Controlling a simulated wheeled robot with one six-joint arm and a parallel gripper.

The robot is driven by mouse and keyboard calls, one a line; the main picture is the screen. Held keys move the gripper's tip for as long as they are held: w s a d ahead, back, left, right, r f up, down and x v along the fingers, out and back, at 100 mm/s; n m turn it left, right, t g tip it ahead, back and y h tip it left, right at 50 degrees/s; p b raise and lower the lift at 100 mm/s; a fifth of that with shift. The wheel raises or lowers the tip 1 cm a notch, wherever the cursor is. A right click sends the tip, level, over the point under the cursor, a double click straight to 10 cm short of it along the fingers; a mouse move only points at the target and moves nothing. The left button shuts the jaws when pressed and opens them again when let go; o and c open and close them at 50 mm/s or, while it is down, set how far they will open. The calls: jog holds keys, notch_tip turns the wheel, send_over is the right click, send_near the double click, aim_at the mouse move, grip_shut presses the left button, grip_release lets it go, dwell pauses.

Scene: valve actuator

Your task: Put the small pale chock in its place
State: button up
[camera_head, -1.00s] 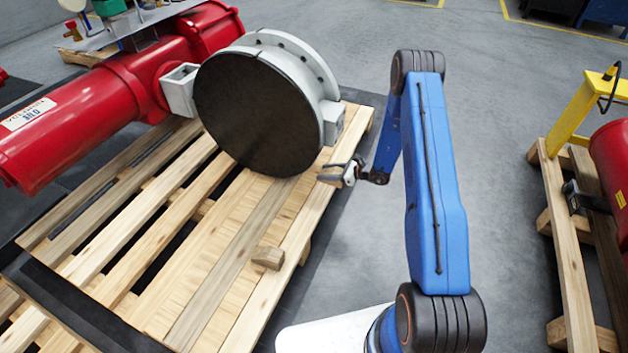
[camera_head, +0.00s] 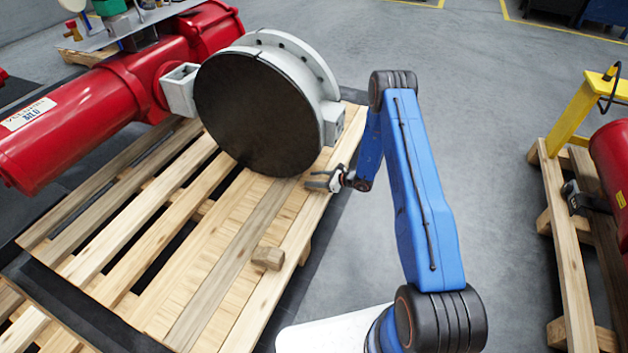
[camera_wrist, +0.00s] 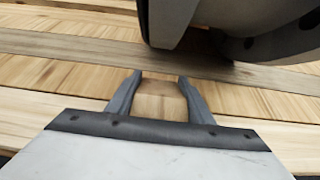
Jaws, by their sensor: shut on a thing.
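The small pale chock (camera_wrist: 160,101) is between the two grey fingers of my gripper (camera_wrist: 158,90) in the wrist view, with a finger against each side. In the head view my gripper (camera_head: 318,180) is low over the right edge of the pallet (camera_head: 205,265), just right of the valve's big dark disc (camera_head: 255,115). The chock is hard to tell from the pallet wood there. In the wrist view the grey valve body (camera_wrist: 185,20) is just beyond the fingertips. I cannot tell whether the chock touches the pallet or the valve.
A second, browner wood block (camera_head: 268,257) lies on the pallet nearer me. The red actuator (camera_head: 90,110) extends left from the valve. Another pallet (camera_head: 565,240) with a yellow stand (camera_head: 580,115) is at the right.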

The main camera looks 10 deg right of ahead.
aim_at(326, 179)
jog(key=shift+d+f, duration=0.1)
jog(key=shift+f, duration=0.05)
jog(key=o, duration=1.3)
jog(key=shift+d+r, duration=0.1)
jog(key=shift+r, duration=0.1)
jog(key=v, duration=1.1)
jog(key=shift+s+d, duration=0.25)
jog(key=shift+s, duration=0.05)
jog(key=shift+r, duration=0.15)
